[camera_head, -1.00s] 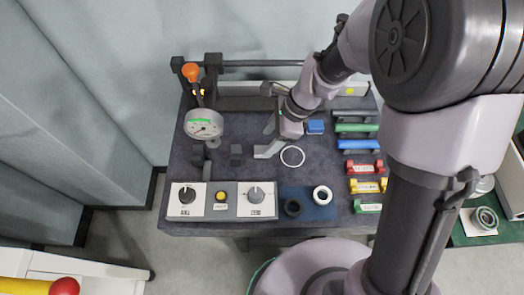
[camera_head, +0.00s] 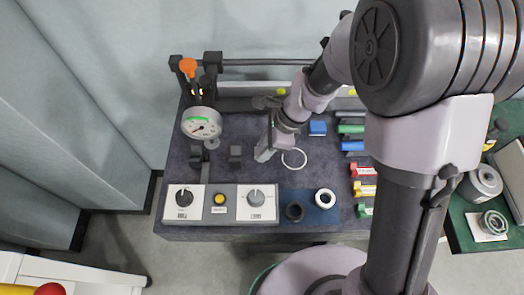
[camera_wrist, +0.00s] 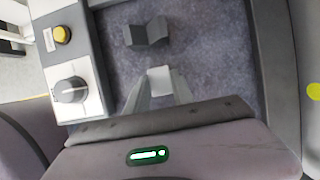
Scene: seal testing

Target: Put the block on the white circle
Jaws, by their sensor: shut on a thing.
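My gripper (camera_head: 262,154) is low over the dark mat, left of the white circle (camera_head: 294,158). In the wrist view my gripper (camera_wrist: 158,88) has its two pale fingers shut on a small light-grey block (camera_wrist: 159,79). The head view does not show this block clearly. The white circle is a thin ring outline on the mat, bare inside; I cannot see it in the wrist view. A blue block (camera_head: 317,128) lies up and right of the circle, apart from my gripper.
A dark notched block (camera_head: 236,155) stands left of my gripper, with a gauge (camera_head: 202,123) beyond. A knob panel (camera_head: 220,203) and a blue pad (camera_head: 311,215) with two rings line the front. Coloured handles (camera_head: 363,170) stand right.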

